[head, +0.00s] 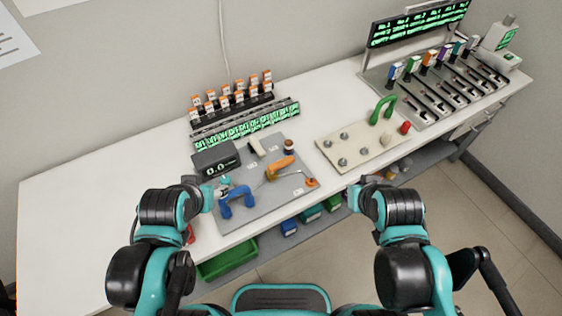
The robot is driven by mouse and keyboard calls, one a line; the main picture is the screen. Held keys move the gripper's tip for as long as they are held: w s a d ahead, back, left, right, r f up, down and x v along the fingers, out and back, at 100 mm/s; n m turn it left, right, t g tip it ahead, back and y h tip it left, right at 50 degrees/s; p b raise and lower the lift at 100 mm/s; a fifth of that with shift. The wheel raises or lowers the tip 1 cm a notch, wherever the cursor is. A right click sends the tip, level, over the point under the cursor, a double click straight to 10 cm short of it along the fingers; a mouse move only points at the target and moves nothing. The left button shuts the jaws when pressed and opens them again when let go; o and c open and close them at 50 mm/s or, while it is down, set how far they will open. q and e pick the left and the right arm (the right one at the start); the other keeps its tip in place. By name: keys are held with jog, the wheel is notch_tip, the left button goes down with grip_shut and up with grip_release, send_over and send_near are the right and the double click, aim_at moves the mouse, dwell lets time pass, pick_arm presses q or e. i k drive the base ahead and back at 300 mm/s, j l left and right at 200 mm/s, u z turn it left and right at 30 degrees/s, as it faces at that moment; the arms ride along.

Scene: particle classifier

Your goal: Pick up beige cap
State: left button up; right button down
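A small beige, upright piece that looks like the beige cap (385,139) stands on the right part of the beige board (335,158), left of a red cap (404,128). A second pale spot beside it is too small to make out. My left gripper (222,183) is over the left edge of the grey mat, close to a blue tool (236,198). My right gripper (357,188) is at the table's front edge, below the board and apart from the cap. The fingers of both are too small to tell open from shut.
The grey mat (262,208) holds an orange tool (283,165). A black box (216,159) and vial racks stand behind. The table's left part is clear.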

aim_at(388, 135)
jog(key=i+l, duration=0.1)
jog(key=l, duration=0.3)
jog(key=i+l, duration=0.15)
jog(key=l, duration=0.25)
jog(key=i+l+z, duration=0.1)
jog(key=l, duration=0.3)
jog(key=i+l, duration=0.15)
jog(key=l, duration=0.25)
jog(key=i+l, duration=0.1)
jog(key=l, duration=0.25)
jog(key=i+l, duration=0.15)
jog(key=l, duration=0.25)
jog(key=z, duration=0.05)
